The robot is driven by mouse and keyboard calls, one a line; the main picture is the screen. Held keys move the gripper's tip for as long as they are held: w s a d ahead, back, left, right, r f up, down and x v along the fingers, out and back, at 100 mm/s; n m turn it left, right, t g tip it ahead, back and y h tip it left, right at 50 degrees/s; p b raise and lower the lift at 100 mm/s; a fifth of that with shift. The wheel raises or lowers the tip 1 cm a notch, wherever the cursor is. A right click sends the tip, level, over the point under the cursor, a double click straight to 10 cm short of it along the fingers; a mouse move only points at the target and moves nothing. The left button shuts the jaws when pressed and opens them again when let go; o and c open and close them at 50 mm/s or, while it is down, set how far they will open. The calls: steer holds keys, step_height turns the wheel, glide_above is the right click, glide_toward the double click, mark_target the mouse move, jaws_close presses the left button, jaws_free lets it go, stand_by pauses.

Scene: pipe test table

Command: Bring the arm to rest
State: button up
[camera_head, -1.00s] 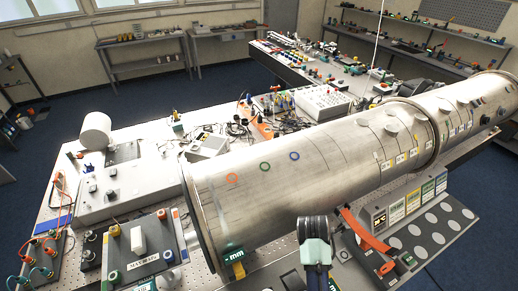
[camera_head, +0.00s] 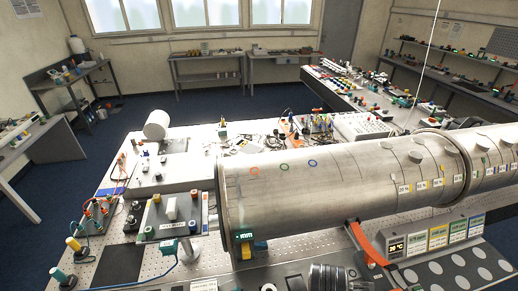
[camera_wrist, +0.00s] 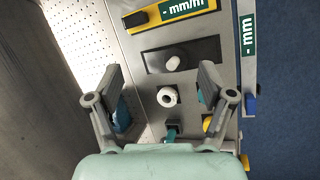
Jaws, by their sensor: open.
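My gripper (camera_wrist: 160,76) shows in the wrist view with its two fingers spread wide and nothing held between them. It hangs over a grey panel (camera_wrist: 142,40). A white ring-shaped piece (camera_wrist: 168,97) and a white knob on a dark plate (camera_wrist: 173,63) show below and between the fingers. Their distance from the fingertips is hard to judge. In the head view the gripper's fingers do not show.
The large metal pipe (camera_head: 330,192) lies along the table (camera_head: 120,205). A red-orange strap (camera_head: 365,245) and a label panel (camera_head: 430,240) stand in front of it. A sample board (camera_head: 171,215) is left. Blue floor (camera_head: 215,105) is open behind.

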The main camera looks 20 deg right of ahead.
steer(key=w+a+r+m+t+p, duration=0.1)
steer(key=w+a+r+m+t, duration=0.2)
steer(key=a+r, duration=0.35)
steer(key=w+a+r+m+t+p, duration=0.25)
steer(key=a+r, duration=0.25)
steer(key=a, duration=0.3)
steer(key=s+a+r+m+t+y, duration=0.1)
steer(key=a+r+m+t+y, duration=0.1)
steer(key=a+r, duration=0.4)
steer(key=s+a+r+m+t+y+p, duration=0.1)
steer(key=a+r+m, duration=0.4)
steer(key=a, duration=0.5)
step_height(320, 180, up, 2)
steer(key=shift+s+r+t+y, duration=0.2)
steer(key=shift+s+t+y, duration=0.5)
steer(key=shift+t, duration=0.45)
steer(key=shift+a, duration=0.1)
